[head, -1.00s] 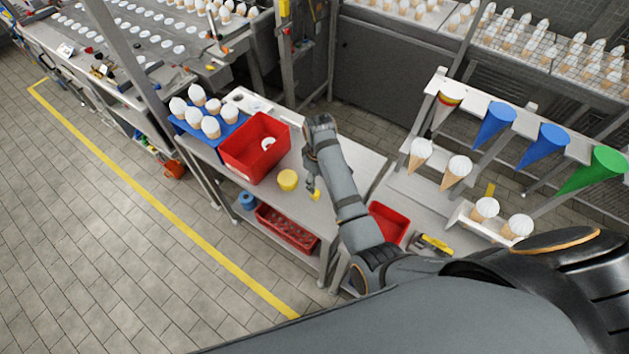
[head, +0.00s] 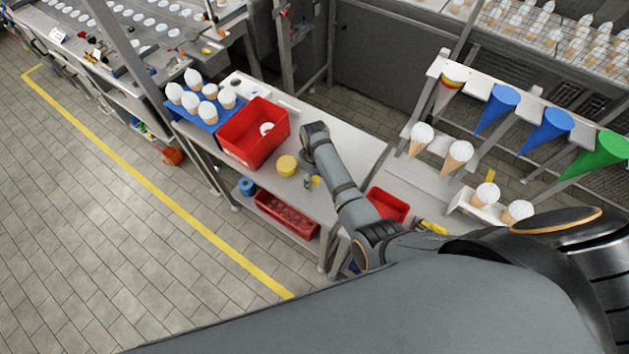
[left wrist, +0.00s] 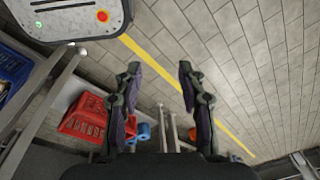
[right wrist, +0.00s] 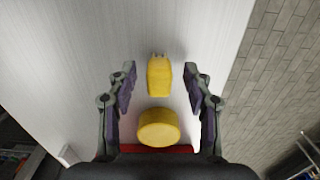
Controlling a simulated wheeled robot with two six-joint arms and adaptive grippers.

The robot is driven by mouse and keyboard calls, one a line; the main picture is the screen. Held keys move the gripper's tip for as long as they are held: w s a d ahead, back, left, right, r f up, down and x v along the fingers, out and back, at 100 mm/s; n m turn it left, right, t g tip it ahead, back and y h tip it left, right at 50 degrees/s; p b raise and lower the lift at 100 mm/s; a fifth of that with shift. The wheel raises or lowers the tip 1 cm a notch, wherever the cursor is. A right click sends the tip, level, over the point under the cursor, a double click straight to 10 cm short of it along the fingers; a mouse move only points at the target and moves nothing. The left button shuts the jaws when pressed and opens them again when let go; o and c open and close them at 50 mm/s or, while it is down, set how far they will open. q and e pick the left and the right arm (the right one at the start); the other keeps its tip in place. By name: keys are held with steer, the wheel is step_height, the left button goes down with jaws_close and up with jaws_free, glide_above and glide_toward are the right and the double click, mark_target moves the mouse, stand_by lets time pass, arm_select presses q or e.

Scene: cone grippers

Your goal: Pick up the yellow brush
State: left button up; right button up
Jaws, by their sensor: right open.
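The yellow brush (right wrist: 159,75) lies on the white tabletop in the right wrist view, its small prongs or bristles at the far end. It appears between the fingers of my right gripper (right wrist: 160,68), which is open; the remaining height gap is hard to judge. My left gripper (left wrist: 158,68) is open and empty above the floor in the left wrist view.
A round yellow tub (head: 287,165) stands close to the brush. A red bin (head: 240,148) and a blue tray (head: 190,122) with cones are farther left on the table. A red crate (head: 290,213) sits on the shelf below. Another red bin (head: 388,204) is to the right.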

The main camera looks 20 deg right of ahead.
steer(key=shift+w+f, duration=0.1)
steer(key=shift+f, duration=0.4)
jaws_close()
steer(key=shift+r, duration=0.1)
